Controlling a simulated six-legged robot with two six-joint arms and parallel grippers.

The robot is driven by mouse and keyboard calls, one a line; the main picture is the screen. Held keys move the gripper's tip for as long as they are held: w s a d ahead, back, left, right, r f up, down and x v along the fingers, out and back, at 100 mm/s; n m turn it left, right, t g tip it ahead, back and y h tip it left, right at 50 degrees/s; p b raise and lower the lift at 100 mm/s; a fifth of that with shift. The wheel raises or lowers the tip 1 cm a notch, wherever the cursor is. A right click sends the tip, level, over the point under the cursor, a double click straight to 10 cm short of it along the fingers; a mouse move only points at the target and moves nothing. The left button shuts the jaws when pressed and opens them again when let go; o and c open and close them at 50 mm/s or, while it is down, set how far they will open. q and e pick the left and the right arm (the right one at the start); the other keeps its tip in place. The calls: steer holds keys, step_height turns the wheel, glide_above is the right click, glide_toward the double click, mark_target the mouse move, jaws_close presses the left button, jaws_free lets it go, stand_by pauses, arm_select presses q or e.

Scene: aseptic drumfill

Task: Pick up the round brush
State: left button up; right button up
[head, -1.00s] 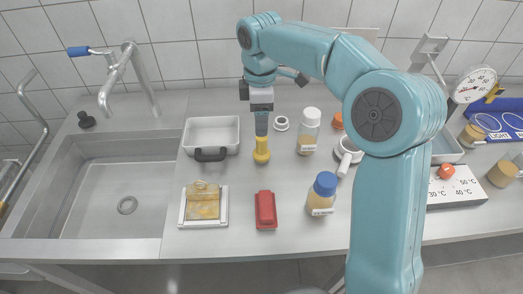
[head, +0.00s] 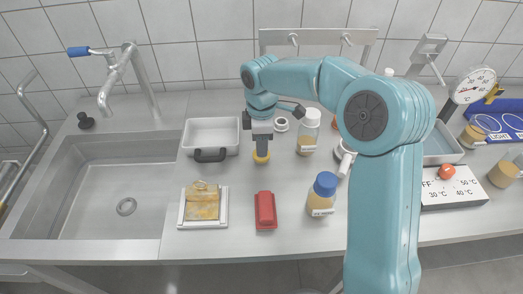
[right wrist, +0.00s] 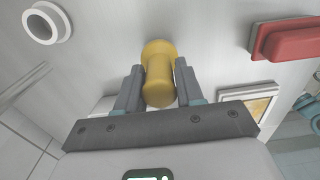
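A yellow, waisted, spool-shaped thing (head: 261,158), which I take to be the round brush, stands on the steel counter, right of the white tray. My right gripper (head: 262,146) is directly above it, pointing down, and hides its upper part. In the right wrist view the yellow brush (right wrist: 159,70) lies between the two fingers of my right gripper (right wrist: 160,75). The fingers are apart, one on each side, with narrow gaps seeming to show. The bristles cannot be made out. My left gripper is not in view.
Nearby are a white tray (head: 229,131) with a black handle, a red block-like thing (head: 265,211), a blue-capped bottle (head: 322,195), a white-capped bottle (head: 308,132) and a small white ring (head: 281,125). A sink (head: 115,205) lies left.

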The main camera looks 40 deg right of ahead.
steer(key=c, duration=0.5)
steer(key=shift+c, duration=0.2)
steer(key=shift+r, duration=0.1)
